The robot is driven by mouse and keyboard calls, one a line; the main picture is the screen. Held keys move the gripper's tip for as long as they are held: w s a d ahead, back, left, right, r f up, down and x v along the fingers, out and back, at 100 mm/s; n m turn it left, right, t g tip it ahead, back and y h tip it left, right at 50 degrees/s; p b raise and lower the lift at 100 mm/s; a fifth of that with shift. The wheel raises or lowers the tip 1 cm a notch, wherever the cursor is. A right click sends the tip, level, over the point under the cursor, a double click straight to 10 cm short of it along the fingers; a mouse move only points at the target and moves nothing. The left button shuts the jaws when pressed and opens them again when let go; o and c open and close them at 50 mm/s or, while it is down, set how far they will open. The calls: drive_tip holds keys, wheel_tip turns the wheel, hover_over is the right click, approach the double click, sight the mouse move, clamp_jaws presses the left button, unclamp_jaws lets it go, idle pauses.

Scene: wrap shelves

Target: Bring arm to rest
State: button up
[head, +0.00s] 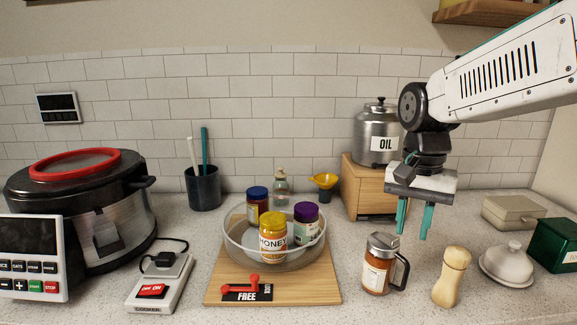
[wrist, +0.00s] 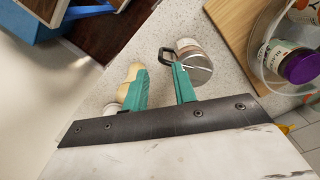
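My gripper (head: 414,220) hangs at the right of the head view, teal fingers pointing down and spread apart with nothing between them. It is above the counter, behind and above the handled jar (head: 378,265) and the wooden pepper mill (head: 452,276). In the wrist view my gripper (wrist: 160,85) also shows its two fingers apart, with bare counter between them. The handled jar (wrist: 194,62) lies beyond one fingertip and the mill (wrist: 130,90) is partly hidden by the other finger. My arm reaches in from the upper right.
A clear turntable (head: 232,253) with several jars stands on a wooden board (head: 322,291). The oil canister (head: 375,125) sits on a wooden box (head: 358,190) behind my gripper. A white butter dish (head: 506,262) and green box (head: 560,243) stand at right, a cooker (head: 100,225) at left.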

drive_tip(key=s+d+f+n+t, duration=0.1)
drive_tip(key=s+n, duration=0.2)
drive_tip(key=s, duration=0.7)
drive_tip(key=s+d+f+n+t, duration=0.1)
drive_tip(key=s+d+f+n, duration=0.1)
drive_tip(key=s, duration=0.8)
drive_tip(key=shift+n, duration=0.7)
drive_tip(key=shift+d, duration=0.1)
